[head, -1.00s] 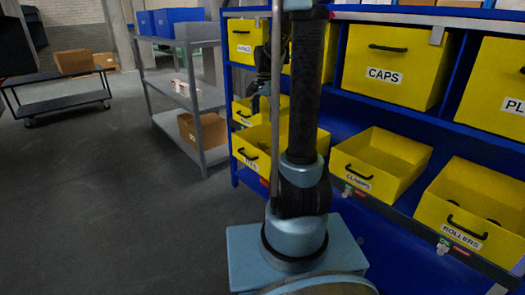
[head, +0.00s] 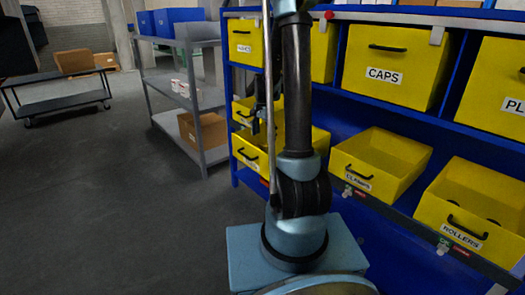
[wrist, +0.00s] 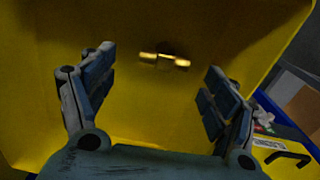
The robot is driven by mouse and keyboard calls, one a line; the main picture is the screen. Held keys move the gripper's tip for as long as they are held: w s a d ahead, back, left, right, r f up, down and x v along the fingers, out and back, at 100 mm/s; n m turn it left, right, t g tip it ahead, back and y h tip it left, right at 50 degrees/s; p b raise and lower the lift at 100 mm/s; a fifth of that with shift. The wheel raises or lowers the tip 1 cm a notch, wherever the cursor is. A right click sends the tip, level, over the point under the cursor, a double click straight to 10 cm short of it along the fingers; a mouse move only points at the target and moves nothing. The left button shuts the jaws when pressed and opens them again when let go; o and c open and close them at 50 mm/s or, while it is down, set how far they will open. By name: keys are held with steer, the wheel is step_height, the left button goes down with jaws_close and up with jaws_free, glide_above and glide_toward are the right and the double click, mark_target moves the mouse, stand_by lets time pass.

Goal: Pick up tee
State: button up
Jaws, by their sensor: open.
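A small brass-coloured tee (wrist: 165,61) lies in a yellow bin (wrist: 120,20), in the upper middle of the wrist view. My gripper (wrist: 160,82) is open, with one finger at each side of the picture. It is empty, and the tee shows between and beyond the fingertips, apart from both. In the head view a yellow bin (head: 250,160) on the lower shelf, its label hard to read, is partly hidden by my arm. My gripper is small and dark there, above that bin; the tee is not visible in that view.
Open yellow bins marked CLAMPS (head: 385,160) and ROLLERS (head: 480,200) stand to the right on the blue rack. A CAPS bin (head: 390,60) sits above. A grey shelf cart (head: 180,95) stands left of the rack. The floor (head: 90,200) at left is clear.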

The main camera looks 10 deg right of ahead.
mark_target(263, 144)
steer(key=shift+f, duration=0.9)
steer(key=shift+w+f, duration=0.25)
steer(key=shift+f, duration=0.7)
steer(key=shift+w+f, duration=0.2)
steer(key=shift+f, duration=1.45)
steer(key=c, duration=1.2)
